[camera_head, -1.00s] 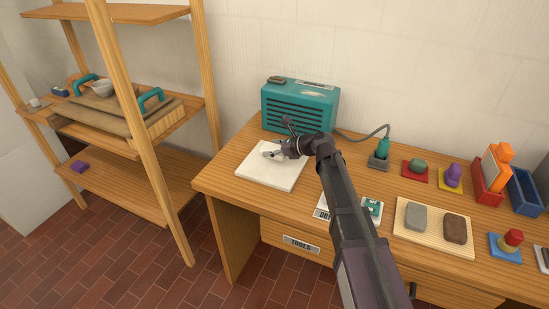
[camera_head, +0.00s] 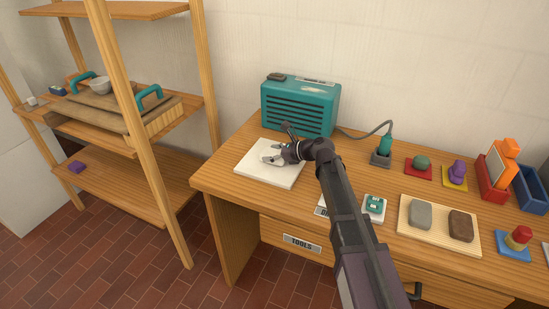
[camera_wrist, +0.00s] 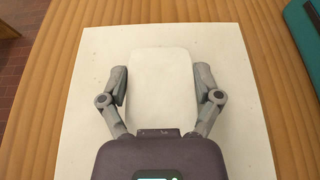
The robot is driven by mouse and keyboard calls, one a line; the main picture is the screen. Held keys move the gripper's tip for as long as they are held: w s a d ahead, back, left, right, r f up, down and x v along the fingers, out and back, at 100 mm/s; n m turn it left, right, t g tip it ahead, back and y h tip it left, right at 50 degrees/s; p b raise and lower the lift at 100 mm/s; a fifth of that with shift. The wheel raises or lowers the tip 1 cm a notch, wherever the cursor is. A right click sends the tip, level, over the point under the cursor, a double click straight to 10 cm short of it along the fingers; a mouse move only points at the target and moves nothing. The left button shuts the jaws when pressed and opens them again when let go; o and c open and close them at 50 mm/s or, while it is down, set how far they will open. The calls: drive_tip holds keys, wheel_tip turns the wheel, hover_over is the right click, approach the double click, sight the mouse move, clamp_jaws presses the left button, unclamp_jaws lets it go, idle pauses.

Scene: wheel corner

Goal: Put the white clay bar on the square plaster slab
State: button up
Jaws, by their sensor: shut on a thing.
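The square plaster slab (camera_head: 262,177) is a flat white square on the left part of the wooden bench. It also shows in the wrist view (camera_wrist: 238,125). The white clay bar (camera_wrist: 162,95) is a pale block with rounded corners, between my two fingers and over the middle of the slab. My gripper (camera_wrist: 161,78) is shut on the bar, with one finger along each side. In the head view my gripper (camera_head: 270,155) is over the slab and mostly hides the bar. I cannot tell whether the bar's underside touches the slab.
A teal radio-like box (camera_head: 300,105) stands behind the slab. To the right are a teal tool in a grey holder (camera_head: 381,160), a wooden board (camera_head: 440,239) with a grey and a brown block, and several coloured pads. A wooden shelf (camera_head: 150,135) stands left of the bench.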

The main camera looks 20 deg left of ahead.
drive_tip(key=shift+f, duration=0.15)
drive_tip(key=o, duration=1.1)
drive_tip(key=shift+d+r, duration=0.1)
drive_tip(key=shift+r, duration=0.15)
drive_tip(key=p+v, duration=0.4)
drive_tip(key=v, duration=0.6)
drive_tip(key=shift+d+r, duration=0.15)
drive_tip(key=shift+r, duration=0.05)
drive_tip(key=shift+d+r+p, duration=0.15)
drive_tip(key=shift+d+p, duration=0.2)
drive_tip(key=shift+d, duration=0.3)
